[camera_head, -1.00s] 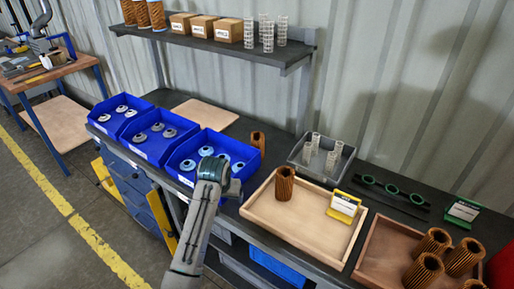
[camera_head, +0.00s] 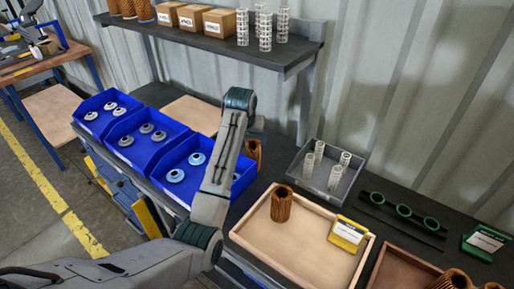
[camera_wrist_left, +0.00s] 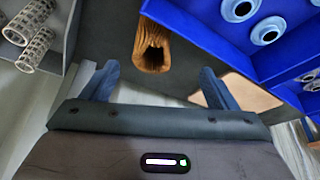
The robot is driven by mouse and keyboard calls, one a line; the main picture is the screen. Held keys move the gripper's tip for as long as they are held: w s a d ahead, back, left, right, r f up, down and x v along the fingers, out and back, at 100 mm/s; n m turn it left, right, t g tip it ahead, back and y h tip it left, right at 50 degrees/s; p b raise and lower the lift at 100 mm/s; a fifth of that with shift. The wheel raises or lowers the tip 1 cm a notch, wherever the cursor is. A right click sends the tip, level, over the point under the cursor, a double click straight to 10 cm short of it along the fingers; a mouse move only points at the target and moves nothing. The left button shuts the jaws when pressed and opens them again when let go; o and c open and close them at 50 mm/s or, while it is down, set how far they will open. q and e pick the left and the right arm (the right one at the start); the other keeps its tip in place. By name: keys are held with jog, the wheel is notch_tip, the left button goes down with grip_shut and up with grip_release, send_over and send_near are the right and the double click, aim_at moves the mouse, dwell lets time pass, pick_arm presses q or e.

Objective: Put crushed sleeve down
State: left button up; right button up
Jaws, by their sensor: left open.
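A brown pleated sleeve (camera_wrist_left: 153,50) with a misshapen, pinched-looking mouth stands on the dark bench in the left wrist view. In the head view this brown sleeve (camera_head: 253,152) is partly hidden behind my left arm, between the blue bins and the grey tray. My left gripper (camera_wrist_left: 158,88) is open and empty, its two fingers spread either side of the line to the sleeve. The sleeve appears apart from and beyond the fingertips. In the head view the left fingers are hidden behind the raised wrist. My right gripper is not in view.
Blue bins (camera_head: 205,200) with discs line the left. A grey tray (camera_head: 345,183) holds several lattice cores. A wooden tray (camera_head: 320,262) holds an upright brown sleeve (camera_head: 281,204) and a yellow-framed card (camera_head: 347,233). A shelf (camera_head: 200,38) hangs above.

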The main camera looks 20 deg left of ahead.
aim_at(249, 148)
pick_arm(q)
jog(key=p+x, duration=0.1)
jog(key=x, duration=0.3)
jog(key=shift+f, duration=0.2)
jog(key=shift+w+f, duration=0.15)
jog(key=shift+f, duration=0.1)
jog(key=w+f, duration=0.1)
jog(key=f+p, duration=0.1)
jog(key=w+f, duration=0.1)
jog(key=shift+w+d+f+p, duration=0.25)
jog(key=shift+w+f+p, duration=0.05)
jog(key=shift+f+p, duration=0.1)
jog(key=shift+w+f, duration=0.15)
jog(key=shift+f, duration=0.2)
jog(key=c, duration=1.1)
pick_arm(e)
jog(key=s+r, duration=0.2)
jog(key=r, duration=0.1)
pick_arm(q)
jog(key=shift+r, duration=0.1)
jog(key=shift+c, duration=0.2)
